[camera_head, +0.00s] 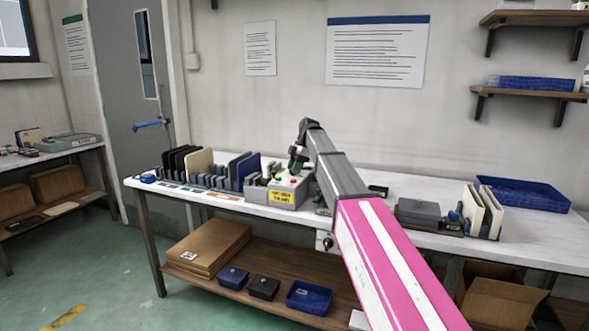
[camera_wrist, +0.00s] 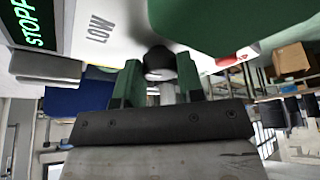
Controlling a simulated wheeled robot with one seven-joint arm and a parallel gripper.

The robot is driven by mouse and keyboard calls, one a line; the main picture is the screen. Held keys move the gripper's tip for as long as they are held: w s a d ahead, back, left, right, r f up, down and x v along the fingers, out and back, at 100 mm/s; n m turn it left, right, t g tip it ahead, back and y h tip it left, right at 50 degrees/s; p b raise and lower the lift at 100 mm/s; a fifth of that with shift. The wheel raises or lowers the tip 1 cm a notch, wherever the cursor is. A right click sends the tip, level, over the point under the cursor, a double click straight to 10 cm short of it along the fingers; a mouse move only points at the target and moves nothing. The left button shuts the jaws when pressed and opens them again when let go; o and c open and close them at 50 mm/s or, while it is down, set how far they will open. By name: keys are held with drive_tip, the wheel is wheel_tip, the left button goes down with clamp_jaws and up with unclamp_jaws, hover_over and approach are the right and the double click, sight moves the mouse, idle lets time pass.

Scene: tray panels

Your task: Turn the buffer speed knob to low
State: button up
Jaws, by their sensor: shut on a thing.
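The buffer speed knob (camera_wrist: 158,62) is a dark round knob in the wrist view, on the pale panel of the control box. My gripper (camera_wrist: 160,76) has its two green fingers on either side of the knob and is shut on it. The knob's pointer setting cannot be made out. In the head view my gripper (camera_head: 298,161) reaches down over the control box (camera_head: 289,190), which has a yellow label; the knob is hidden there.
A green-lettered display reading "STOPP" (camera_wrist: 35,22) and a large green shape (camera_wrist: 215,22) are close in the wrist view. On the bench (camera_head: 345,226), racked panels (camera_head: 240,169) stand left of the box; a grey case (camera_head: 418,213) and blue tray (camera_head: 522,194) lie right.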

drive_tip(key=o, duration=0.9)
drive_tip(key=v, duration=1)
drive_tip(key=shift+w+d+r, duration=0.1)
drive_tip(key=shift+d+r, duration=0.05)
drive_tip(key=shift+r, duration=0.25)
